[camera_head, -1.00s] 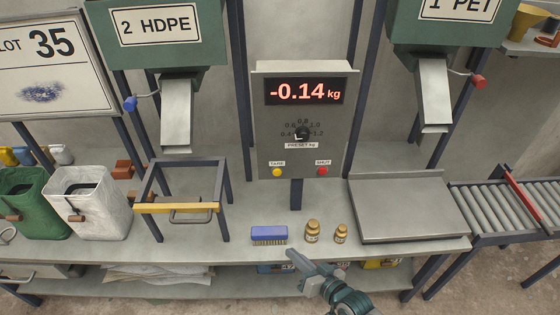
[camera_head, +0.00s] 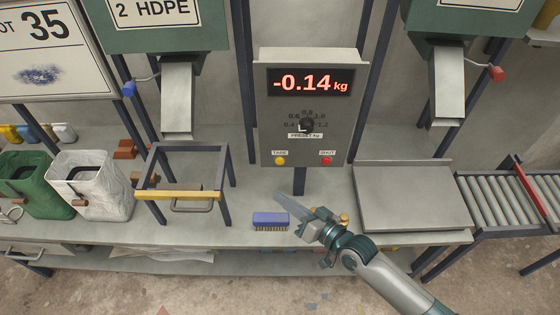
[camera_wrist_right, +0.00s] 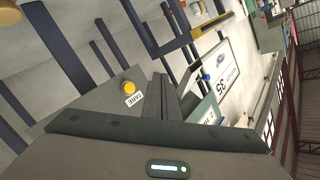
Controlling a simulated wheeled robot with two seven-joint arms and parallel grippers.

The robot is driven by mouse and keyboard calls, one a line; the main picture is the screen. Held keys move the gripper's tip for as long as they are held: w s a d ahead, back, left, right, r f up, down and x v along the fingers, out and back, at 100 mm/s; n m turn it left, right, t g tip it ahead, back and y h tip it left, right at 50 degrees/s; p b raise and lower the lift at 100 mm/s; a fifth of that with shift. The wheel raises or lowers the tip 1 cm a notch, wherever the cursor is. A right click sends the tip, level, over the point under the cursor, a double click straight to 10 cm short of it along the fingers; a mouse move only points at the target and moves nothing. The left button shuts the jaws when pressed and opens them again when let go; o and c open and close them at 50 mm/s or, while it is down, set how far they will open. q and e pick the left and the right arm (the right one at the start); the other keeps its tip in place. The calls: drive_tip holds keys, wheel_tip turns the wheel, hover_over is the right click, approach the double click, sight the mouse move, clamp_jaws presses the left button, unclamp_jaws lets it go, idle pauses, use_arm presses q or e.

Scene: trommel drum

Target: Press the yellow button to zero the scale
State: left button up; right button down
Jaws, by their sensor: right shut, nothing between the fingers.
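The yellow button (camera_head: 280,161) sits under the TARE label at the lower left of the grey scale control box (camera_head: 267,125). The display (camera_head: 310,83) on the box reads -0.14 kg in red. My right gripper (camera_head: 280,197) is shut and empty, below and in front of the yellow button, apart from it. In the right wrist view the yellow button (camera_wrist_right: 128,87) shows beside the TARE label, to the left of the shut fingers (camera_wrist_right: 160,98). My left gripper is not in view.
A red button (camera_head: 326,161) sits right of the yellow one. A blue brush (camera_head: 270,220) lies on the bench below my gripper. A steel scale plate (camera_head: 412,195) is at the right, a dark frame with a yellow bar (camera_head: 178,195) at the left. Small brass weights are mostly hidden by my arm.

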sight(280, 161)
drive_tip(key=shift+w, duration=0.15)
drive_tip(key=w+b, duration=0.4)
drive_tip(key=w, duration=0.4)
drive_tip(key=shift+w+b, duration=0.3)
drive_tip(key=shift+w+b, duration=0.45)
drive_tip(key=shift+w, duration=0.4)
idle(2.7)
drive_tip(key=shift+s, duration=0.15)
drive_tip(key=shift+s+p, duration=0.6)
drive_tip(key=shift+s, duration=0.15)
drive_tip(key=shift+s, duration=0.1)
